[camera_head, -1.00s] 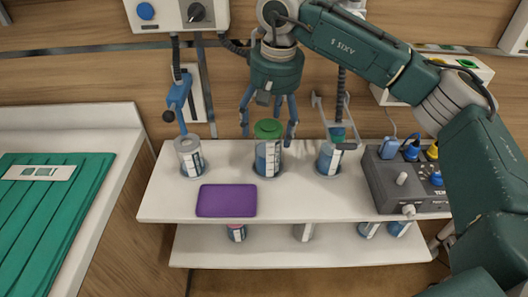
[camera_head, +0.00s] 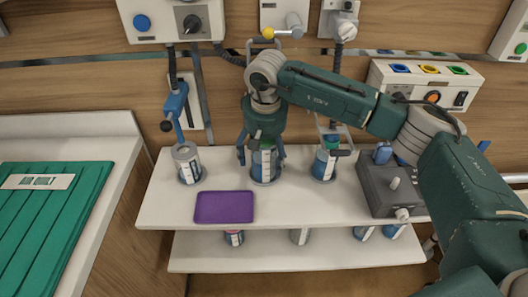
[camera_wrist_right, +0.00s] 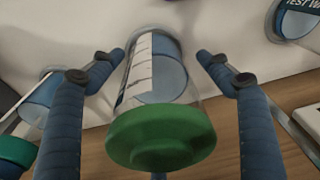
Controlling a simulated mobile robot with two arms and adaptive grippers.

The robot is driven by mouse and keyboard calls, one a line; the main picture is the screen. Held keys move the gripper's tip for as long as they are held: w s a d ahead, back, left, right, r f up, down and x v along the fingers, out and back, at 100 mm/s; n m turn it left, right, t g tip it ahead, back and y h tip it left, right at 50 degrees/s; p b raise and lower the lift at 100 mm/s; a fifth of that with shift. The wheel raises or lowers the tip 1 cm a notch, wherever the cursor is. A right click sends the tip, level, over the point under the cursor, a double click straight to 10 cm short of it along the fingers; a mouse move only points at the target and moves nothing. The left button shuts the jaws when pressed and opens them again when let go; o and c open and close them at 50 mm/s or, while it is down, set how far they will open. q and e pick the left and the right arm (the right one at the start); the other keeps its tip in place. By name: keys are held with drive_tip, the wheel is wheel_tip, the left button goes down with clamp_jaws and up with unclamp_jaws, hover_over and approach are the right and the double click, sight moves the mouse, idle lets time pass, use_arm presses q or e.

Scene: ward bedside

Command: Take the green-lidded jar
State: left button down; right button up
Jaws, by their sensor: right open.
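The green-lidded jar (camera_head: 265,165) stands upright on the upper white shelf, between two other jars. It is clear with a white marked label and blue contents. In the right wrist view its green lid (camera_wrist_right: 160,136) is near the camera and its body lies between the fingers. My right gripper (camera_head: 262,158) comes down from above, open, with its fingers on both sides of the jar. In the right wrist view the right gripper (camera_wrist_right: 160,58) shows a gap between each fingertip and the jar. My left gripper is not in view.
A grey-topped jar (camera_head: 188,163) stands to the left and another jar (camera_head: 325,163) to the right, under a bracket. A purple mat (camera_head: 224,207) lies in front. A grey control box (camera_head: 388,188) is at the right. More jars stand on the lower shelf (camera_head: 270,256).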

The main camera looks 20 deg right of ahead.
drive_tip(key=shift+f, duration=0.45)
drive_tip(key=shift+c, duration=0.6)
drive_tip(key=shift+r, duration=0.1)
drive_tip(key=c, duration=1.4)
drive_tip(key=shift+w+r, duration=0.1)
drive_tip(key=shift+r, duration=0.05)
